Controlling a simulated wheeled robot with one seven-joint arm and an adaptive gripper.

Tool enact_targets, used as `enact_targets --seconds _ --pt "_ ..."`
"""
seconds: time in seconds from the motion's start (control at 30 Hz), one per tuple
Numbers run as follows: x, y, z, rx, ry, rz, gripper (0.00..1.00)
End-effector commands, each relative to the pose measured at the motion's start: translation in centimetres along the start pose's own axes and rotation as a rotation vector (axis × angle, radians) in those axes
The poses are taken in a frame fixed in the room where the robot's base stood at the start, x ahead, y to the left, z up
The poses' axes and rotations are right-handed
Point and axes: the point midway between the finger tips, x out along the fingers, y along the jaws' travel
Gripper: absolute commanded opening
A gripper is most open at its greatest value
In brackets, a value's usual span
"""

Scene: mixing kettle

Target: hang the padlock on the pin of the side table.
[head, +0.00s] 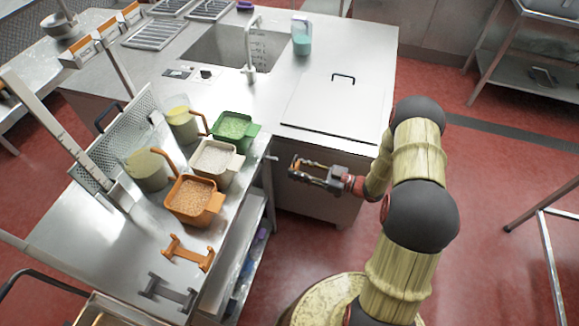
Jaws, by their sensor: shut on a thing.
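My gripper (297,171) is at the middle of the head view, at the end of my arm, which comes in from the right. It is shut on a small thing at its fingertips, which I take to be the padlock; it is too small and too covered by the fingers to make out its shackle. The side table (130,245) is the steel one on the left. A short pin (271,157) sticks out from its right edge, near the far corner. My gripper is a little to the right of the pin and apart from it.
The side table carries green (235,131), white (217,160) and orange (195,200) tubs and two jugs. Orange (188,252) and grey (168,291) brackets lie nearer. Behind my gripper stands a steel counter with a handled lid (335,108). Red floor is open at right.

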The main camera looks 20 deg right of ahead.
Motion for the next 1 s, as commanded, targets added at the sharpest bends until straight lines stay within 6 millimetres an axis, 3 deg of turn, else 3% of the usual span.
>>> enact_targets --seconds 0.1,0.23,0.77,1.0 --pt "-1.4 -0.4 0.5 0.0 0.001 -0.041 0.08" --pt "-1.4 -0.7 0.7 0.001 0.002 -0.059 0.08" --pt "3.9 -1.0 0.7 0.0 0.001 -0.061 0.08" --pt "3.9 -1.0 0.7 -0.002 0.001 -0.058 0.08"
